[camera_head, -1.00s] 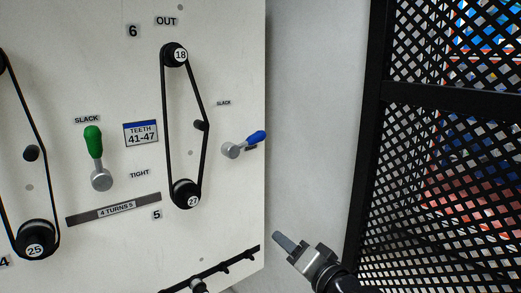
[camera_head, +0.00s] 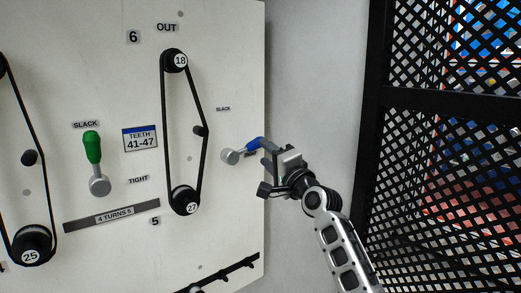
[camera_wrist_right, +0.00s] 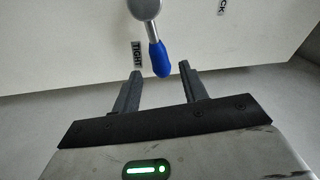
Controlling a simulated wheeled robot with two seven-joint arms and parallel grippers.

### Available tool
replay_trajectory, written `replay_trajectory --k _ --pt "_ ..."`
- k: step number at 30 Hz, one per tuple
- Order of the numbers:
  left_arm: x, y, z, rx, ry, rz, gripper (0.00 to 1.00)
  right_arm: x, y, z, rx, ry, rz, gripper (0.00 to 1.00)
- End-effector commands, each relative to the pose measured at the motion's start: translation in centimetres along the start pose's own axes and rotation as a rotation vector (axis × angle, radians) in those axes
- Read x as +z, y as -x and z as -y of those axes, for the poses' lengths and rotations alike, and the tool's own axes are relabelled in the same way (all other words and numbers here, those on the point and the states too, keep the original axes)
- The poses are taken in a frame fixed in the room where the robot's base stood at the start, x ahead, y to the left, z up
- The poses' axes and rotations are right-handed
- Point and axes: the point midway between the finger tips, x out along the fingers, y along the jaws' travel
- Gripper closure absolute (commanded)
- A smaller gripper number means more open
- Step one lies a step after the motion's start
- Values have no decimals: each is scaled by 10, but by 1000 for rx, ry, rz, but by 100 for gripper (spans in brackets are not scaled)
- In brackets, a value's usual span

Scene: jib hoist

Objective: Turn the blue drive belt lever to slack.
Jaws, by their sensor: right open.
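The blue lever (camera_head: 253,144) is on the right part of the white panel, its handle pointing right and slightly up from a grey hub (camera_head: 230,156). In the right wrist view the blue handle (camera_wrist_right: 160,58) points down beside a TIGHT label (camera_wrist_right: 137,54). The small SLACK label (camera_head: 223,109) is above the lever in the head view. My right gripper (camera_head: 266,155) is open at the handle's end. In the right wrist view its two fingertips (camera_wrist_right: 160,69) lie either side of the handle tip, with gaps showing. My left gripper is out of view.
A green lever (camera_head: 93,150) stands upright at left under its own SLACK label. A belt (camera_head: 164,120) runs over pulleys just left of the blue lever. A black mesh fence (camera_head: 440,190) stands at right. Plain grey wall (camera_head: 315,60) shows between panel and fence.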

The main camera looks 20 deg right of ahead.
Motion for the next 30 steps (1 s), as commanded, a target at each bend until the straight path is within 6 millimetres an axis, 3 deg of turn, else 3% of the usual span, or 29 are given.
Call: replay_trajectory --k 7,19,20,24,30 --pt "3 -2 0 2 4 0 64 0 -30 0 0 2 0 57" --pt "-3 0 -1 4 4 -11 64 0 -36 0 1 1 -1 57" --pt "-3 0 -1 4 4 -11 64 0 -36 0 1 1 -1 62" --pt "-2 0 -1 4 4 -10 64 0 -36 0 1 1 -1 100" --pt "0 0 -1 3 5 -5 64 0 -36 0 0 6 0 100"
